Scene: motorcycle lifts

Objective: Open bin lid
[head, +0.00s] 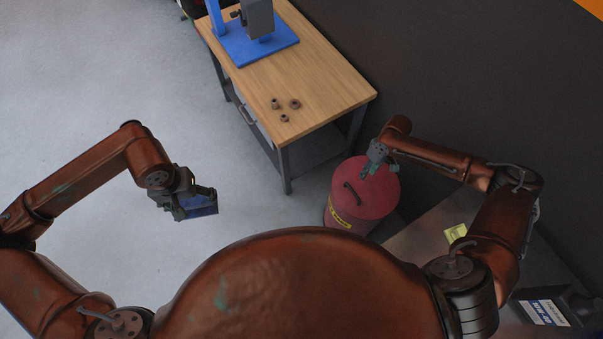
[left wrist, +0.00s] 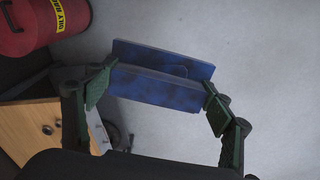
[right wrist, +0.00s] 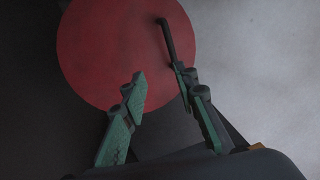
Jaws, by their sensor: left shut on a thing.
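The red bin (head: 345,215) stands on the floor right of the workbench, its round lid (head: 378,192) closed. A dark curved handle (head: 352,193) is on the lid; it also shows in the right wrist view (right wrist: 167,38). My right gripper (head: 369,167) is over the lid's far part, beyond the handle. In the right wrist view its fingers (right wrist: 160,78) are apart with nothing between them, and the handle's end appears close to the right finger. Whether they touch I cannot tell. My left gripper (head: 192,204) is shut on a blue, flat-sided object (left wrist: 160,85), held left of the bin.
The wooden workbench (head: 310,80) bears several small brown metal parts and a blue press (head: 262,45). A dark wall is behind the bin. A metal surface (head: 425,240) with a yellow item (head: 456,233) lies under my right arm. The floor at left is clear.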

